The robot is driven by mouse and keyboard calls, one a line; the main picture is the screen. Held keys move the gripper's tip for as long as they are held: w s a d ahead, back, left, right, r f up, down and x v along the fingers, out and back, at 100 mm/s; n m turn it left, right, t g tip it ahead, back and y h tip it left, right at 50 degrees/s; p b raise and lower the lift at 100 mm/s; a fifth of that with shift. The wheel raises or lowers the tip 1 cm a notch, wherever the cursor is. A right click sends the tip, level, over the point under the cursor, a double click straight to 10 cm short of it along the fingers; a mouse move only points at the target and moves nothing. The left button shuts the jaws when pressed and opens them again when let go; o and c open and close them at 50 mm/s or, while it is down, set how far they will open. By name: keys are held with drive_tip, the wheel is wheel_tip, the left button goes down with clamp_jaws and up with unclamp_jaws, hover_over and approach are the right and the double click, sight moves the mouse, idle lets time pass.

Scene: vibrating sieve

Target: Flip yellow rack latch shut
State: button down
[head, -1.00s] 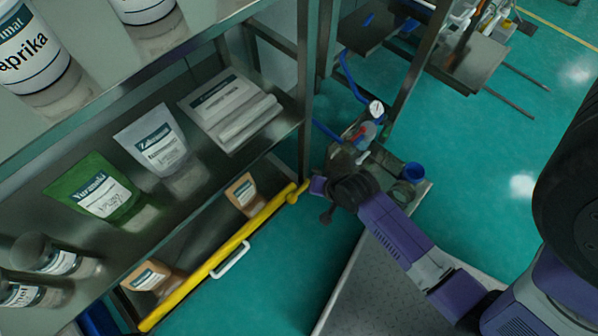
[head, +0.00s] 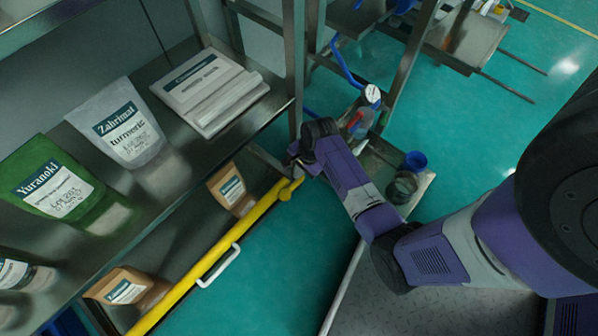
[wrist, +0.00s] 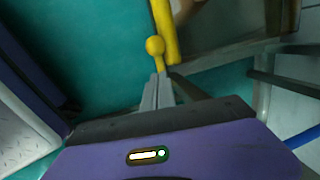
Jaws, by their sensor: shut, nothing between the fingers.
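A yellow bar (head: 226,246) runs along the front of the rack's low shelf, with a white handle (head: 219,266) at its middle. The yellow latch (head: 290,189) with a ball knob is at the bar's right end, by the rack post. In the wrist view the latch's knob (wrist: 155,46) stands just beyond my fingertips, beside the yellow bar (wrist: 166,30). My gripper (wrist: 158,77) is shut and empty, its tips at or very near the latch's stem. Contact cannot be told. In the head view my wrist hides most of the gripper.
Brown pouches (head: 230,187) stand low behind the bar. A cart with a blue cup (head: 415,161) stands behind my arm. Green floor lies open in front of the bar.

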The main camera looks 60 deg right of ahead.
sight(292, 190)
drive_tip(key=b+x, duration=0.5)
drive_tip(key=x, duration=0.5)
drive_tip(key=shift+f+b, duration=0.1)
drive_tip(key=shift+b, duration=0.2)
drive_tip(key=shift+a+f+h+p, duration=0.3)
drive_tip(key=shift+f+h+p, duration=0.05)
drive_tip(key=shift+f+h, duration=0.3)
drive_tip(key=shift+f+g, duration=0.3)
drive_tip(key=shift+s, duration=0.1)
wheel_tip(292, 190, up, 15)
drive_tip(key=s+p, duration=0.1)
drive_tip(key=p, duration=0.9)
drive_tip(key=shift+s+a, duration=0.2)
drive_tip(key=shift+s, duration=0.2)
